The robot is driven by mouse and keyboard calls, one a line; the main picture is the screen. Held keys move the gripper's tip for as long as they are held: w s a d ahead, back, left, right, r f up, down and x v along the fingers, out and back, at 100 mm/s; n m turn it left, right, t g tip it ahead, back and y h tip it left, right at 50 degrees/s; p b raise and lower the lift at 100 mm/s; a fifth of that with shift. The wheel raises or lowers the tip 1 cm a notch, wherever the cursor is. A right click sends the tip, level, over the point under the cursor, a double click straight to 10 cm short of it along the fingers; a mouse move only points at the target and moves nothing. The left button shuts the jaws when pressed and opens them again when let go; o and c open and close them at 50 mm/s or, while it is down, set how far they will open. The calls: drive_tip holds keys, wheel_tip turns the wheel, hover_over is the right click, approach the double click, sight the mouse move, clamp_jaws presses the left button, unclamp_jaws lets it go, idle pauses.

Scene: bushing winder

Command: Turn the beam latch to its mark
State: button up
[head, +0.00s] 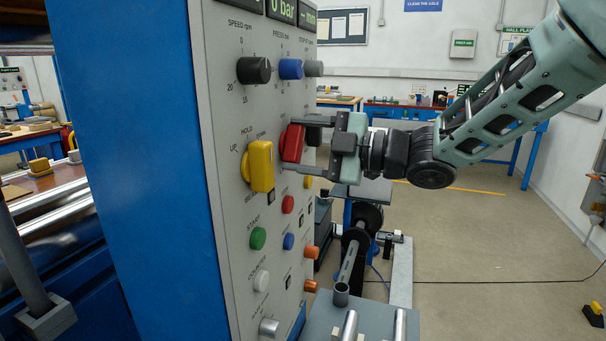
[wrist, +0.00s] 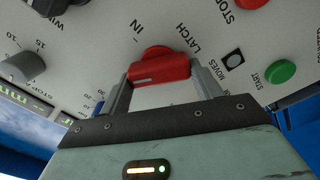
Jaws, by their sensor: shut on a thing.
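The beam latch is a red bar-shaped handle (head: 292,143) on the grey control panel. In the wrist view the red handle (wrist: 160,68) sits between my two fingers, beside the printed words IN and LATCH. My gripper (head: 303,146) reaches in from the right with one finger above and one below the handle. In the wrist view my gripper (wrist: 163,86) is shut on the handle, with a finger at each end side of it. The mark line that the handle points at cannot be made out; the fingers and handle cover part of the print.
A yellow selector handle (head: 261,166) juts out close left of the latch. Black (head: 254,70) and blue (head: 290,68) knobs are above; a green START button (head: 258,238) and several other buttons are below. The floor to the right is mostly open.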

drive_tip(key=n+b, duration=0.1)
drive_tip(key=b, duration=0.1)
drive_tip(key=f+n+b, duration=0.1)
drive_tip(key=n+b, duration=0.1)
drive_tip(key=b, duration=0.1)
drive_tip(key=shift+s, duration=0.1)
drive_tip(key=n+b, duration=0.2)
drive_tip(key=b, duration=0.1)
drive_tip(key=shift+r+n, duration=0.2)
drive_tip(key=shift+n, duration=0.1)
drive_tip(key=shift+r, duration=0.1)
drive_tip(key=o, duration=1)
drive_tip(key=b+v, duration=0.1)
drive_tip(key=v, duration=1.6)
drive_tip(key=shift+d, duration=0.2)
